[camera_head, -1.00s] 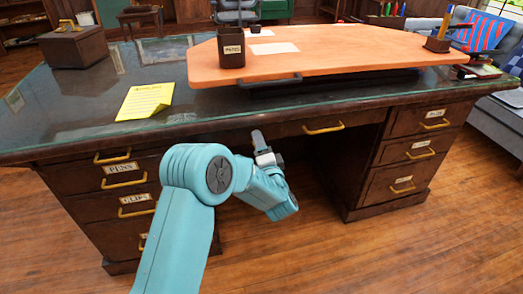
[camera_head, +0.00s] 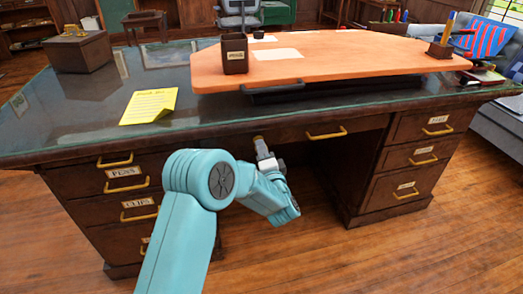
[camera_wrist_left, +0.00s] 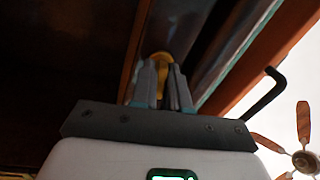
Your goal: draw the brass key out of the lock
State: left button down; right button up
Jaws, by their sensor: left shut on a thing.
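My left gripper (camera_head: 262,150) is at the front edge of the dark wooden desk (camera_head: 215,141), below the glass top, and is shut on the brass key. The brass key (camera_head: 258,139) shows as a small yellow end at the fingertips. In the left wrist view, the brass key (camera_wrist_left: 160,58) stands between the two grey fingers of my left gripper (camera_wrist_left: 161,82), close to the desk's wooden front. The lock is hidden, and I cannot tell whether the key is still in it. My right gripper is out of view.
A brass drawer handle (camera_head: 326,134) is right of my gripper. Drawers with brass handles fill both pedestals. A yellow note (camera_head: 149,106), a wooden box (camera_head: 81,51) and an orange board (camera_head: 330,65) with a pen cup (camera_head: 234,55) are on top.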

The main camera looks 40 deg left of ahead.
pick_arm(q)
jog(key=shift+s+d+f, duration=0.1)
jog(key=shift+s+d, duration=0.35)
jog(key=shift+d, duration=0.1)
dwell(0.4)
jog(key=v, duration=0.9)
jog(key=shift+s+d, duration=0.25)
dwell(1.1)
jog(key=shift+f, duration=0.15)
